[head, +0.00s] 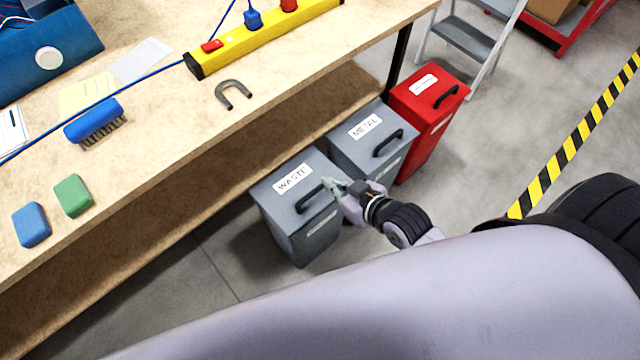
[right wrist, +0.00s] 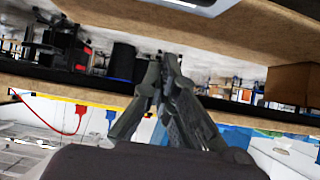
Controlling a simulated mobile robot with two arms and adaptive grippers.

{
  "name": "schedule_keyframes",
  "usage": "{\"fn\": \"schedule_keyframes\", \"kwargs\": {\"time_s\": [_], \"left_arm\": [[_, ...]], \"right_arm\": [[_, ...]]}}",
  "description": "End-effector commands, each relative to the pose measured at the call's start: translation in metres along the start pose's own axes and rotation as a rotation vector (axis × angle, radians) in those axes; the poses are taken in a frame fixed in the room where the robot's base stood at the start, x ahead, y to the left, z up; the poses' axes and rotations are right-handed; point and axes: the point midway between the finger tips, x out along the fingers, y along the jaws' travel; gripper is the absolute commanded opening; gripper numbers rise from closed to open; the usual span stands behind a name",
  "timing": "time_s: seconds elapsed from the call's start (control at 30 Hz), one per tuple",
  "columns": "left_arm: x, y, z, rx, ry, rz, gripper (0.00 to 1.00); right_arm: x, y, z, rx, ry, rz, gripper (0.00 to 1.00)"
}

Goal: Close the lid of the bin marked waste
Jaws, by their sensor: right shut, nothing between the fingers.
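The grey bin marked waste (head: 287,204) stands on the floor by the workbench. Its lid (head: 293,180) lies flat on top and looks closed, with a white WASTE label and a black handle. My right gripper (head: 328,185) is at the lid's right side, by the handle and partly covering its end. I cannot tell whether it touches the lid. The right wrist view shows its fingers (right wrist: 167,65) together and empty; the waste bin cannot be made out there. My left gripper is not in view.
The grey METAL bin (head: 365,134) stands close behind the waste bin, and a red bin (head: 425,112) beyond it. The wooden workbench (head: 165,165) runs along the left. Open floor (head: 520,120) lies to the right, with a step ladder (head: 465,38) at the back.

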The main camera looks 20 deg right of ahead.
Motion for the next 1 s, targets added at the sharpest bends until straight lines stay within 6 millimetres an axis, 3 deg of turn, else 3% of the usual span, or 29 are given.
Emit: {"fn": "schedule_keyframes", "kwargs": {"time_s": [0.17,0.43,0.5,0.63,1.0], "left_arm": [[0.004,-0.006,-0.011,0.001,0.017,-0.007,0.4],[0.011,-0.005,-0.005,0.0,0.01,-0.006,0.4],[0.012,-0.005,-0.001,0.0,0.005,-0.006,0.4],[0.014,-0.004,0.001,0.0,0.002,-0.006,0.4],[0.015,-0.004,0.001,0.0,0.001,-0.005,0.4]], "right_arm": [[0.036,0.0,0.0,0.002,0.003,-0.001,0.0],[0.093,-0.001,0.0,0.001,0.003,-0.002,0.0],[0.092,-0.001,0.017,0.0,-0.004,-0.002,0.0],[0.096,-0.001,0.031,-0.001,-0.001,-0.002,0.0],[0.097,0.0,0.04,-0.001,0.001,-0.001,0.0]]}}
